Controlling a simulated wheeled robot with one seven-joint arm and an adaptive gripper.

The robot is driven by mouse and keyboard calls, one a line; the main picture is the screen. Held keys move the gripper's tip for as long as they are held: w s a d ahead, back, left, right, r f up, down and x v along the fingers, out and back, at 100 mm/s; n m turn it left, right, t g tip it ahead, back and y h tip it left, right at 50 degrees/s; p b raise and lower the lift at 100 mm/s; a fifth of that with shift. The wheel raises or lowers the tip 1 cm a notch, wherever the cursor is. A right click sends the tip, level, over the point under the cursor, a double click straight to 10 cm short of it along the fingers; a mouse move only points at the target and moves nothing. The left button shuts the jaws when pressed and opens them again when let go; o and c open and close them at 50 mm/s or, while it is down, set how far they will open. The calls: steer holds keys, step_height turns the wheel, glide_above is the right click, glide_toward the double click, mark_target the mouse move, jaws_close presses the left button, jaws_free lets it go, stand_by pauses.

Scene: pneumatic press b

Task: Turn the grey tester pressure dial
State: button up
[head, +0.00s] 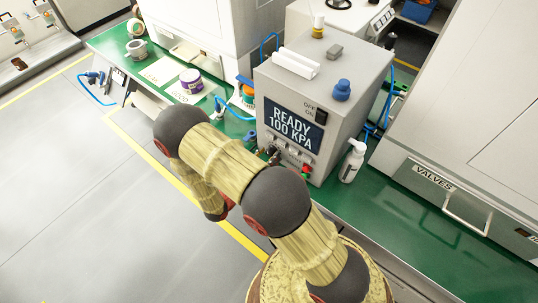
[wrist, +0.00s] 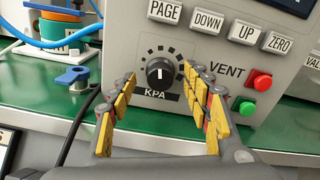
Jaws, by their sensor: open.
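The grey tester (head: 290,95) stands on the green bench, and its screen (head: 294,124) reads READY 100 KPA. In the wrist view its pressure dial (wrist: 160,73) is a round black knob with a white pointer mark, ringed by black ticks and labelled KPA. My gripper (wrist: 158,85) is open, with one yellow-padded finger to the left of the dial and one to the right. I cannot tell whether either finger touches it. In the head view my arm hides the gripper and most of the dial.
PAGE, DOWN, UP and ZERO buttons (wrist: 208,22) sit above the dial. A red button (wrist: 259,80) and a green button (wrist: 245,107) are close to the right finger. A blue-handled valve (wrist: 75,77) is at left. A white bottle (head: 352,161) stands right of the tester.

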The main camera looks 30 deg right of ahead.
steer(key=shift+w+d, duration=0.3)
steer(key=shift+d, duration=0.35)
steer(key=c, duration=0.3)
steer(key=c, duration=0.8)
steer(key=shift+c, duration=0.3)
steer(key=shift+r+n+p, duration=0.1)
steer(key=shift+n+p, duration=0.3)
steer(key=shift+p, duration=0.05)
steer(key=shift+n+p, duration=0.9)
steer(key=shift+p, duration=0.05)
steer(key=shift+n+p, duration=1.15)
steer(key=shift+n, duration=0.45)
